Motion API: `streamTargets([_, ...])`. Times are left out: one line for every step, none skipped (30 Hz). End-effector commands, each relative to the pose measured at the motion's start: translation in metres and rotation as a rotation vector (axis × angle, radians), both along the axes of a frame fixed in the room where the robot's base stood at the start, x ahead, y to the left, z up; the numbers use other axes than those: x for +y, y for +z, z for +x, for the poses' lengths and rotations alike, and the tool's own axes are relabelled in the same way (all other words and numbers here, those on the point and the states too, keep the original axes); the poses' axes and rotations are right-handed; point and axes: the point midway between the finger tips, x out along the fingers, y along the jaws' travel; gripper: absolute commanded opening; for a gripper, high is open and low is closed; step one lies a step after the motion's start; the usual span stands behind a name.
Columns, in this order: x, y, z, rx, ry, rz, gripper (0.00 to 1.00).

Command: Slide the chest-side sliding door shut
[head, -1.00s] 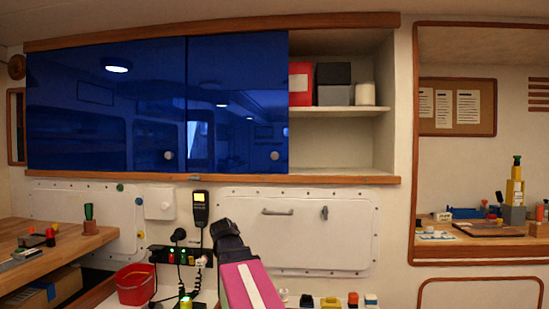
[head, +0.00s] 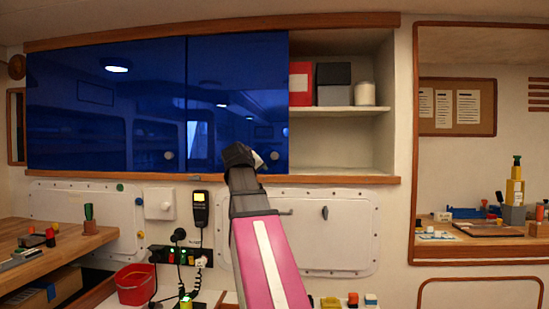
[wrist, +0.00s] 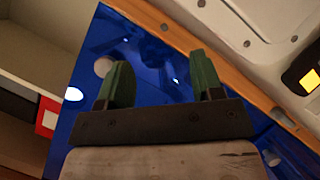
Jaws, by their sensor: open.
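The wall cabinet has two glossy blue sliding doors, a left door (head: 100,100) and a right door (head: 237,75), each with a round pale knob low near its right edge. The right door's knob (head: 275,155) sits just right of my gripper (head: 257,160), and the cabinet is open beyond that door's right edge. In the wrist view my gripper (wrist: 160,75) has its two green fingers spread with nothing between them. The blue door face (wrist: 150,55) lies beyond them, and the right door's knob (wrist: 103,67) is beside the left finger. Contact is unclear.
The open bay holds a red box (head: 301,83), a black box (head: 333,73), a grey box (head: 335,95) and a white cylinder (head: 365,93) on a shelf (head: 335,111). A wooden rail (head: 340,180) edges the cabinet's bottom. A handset (head: 201,208) hangs below.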

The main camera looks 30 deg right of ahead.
Motion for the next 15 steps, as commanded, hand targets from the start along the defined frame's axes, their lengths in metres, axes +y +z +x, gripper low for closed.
streamTargets([-0.003,0.018,-0.005,-0.017,-0.008,-0.018,0.6])
streamTargets([-0.005,0.027,-0.008,-0.026,-0.013,-0.028,0.6])
streamTargets([-0.007,0.038,-0.012,-0.036,-0.019,-0.041,0.6])
streamTargets([-0.009,0.045,-0.015,-0.043,-0.024,-0.05,0.6])
streamTargets([-0.01,0.052,-0.017,-0.05,-0.027,-0.058,0.6])
streamTargets([-0.012,0.061,-0.021,-0.058,-0.032,-0.068,0.6])
streamTargets([-0.013,0.066,-0.023,-0.063,-0.035,-0.075,0.6])
streamTargets([-0.014,0.07,-0.025,-0.067,-0.039,-0.08,0.6])
streamTargets([-0.014,0.076,-0.027,-0.071,-0.042,-0.086,0.6])
streamTargets([-0.015,0.079,-0.029,-0.074,-0.043,-0.09,0.6])
streamTargets([-0.015,0.081,-0.03,-0.078,-0.045,-0.093,0.6])
streamTargets([-0.016,0.083,-0.031,-0.079,-0.046,-0.096,0.6])
streamTargets([-0.016,0.084,-0.031,-0.079,-0.047,-0.098,0.6])
streamTargets([-0.017,0.084,-0.03,-0.08,-0.047,-0.099,0.6])
streamTargets([-0.019,0.085,-0.029,-0.081,-0.048,-0.099,0.6])
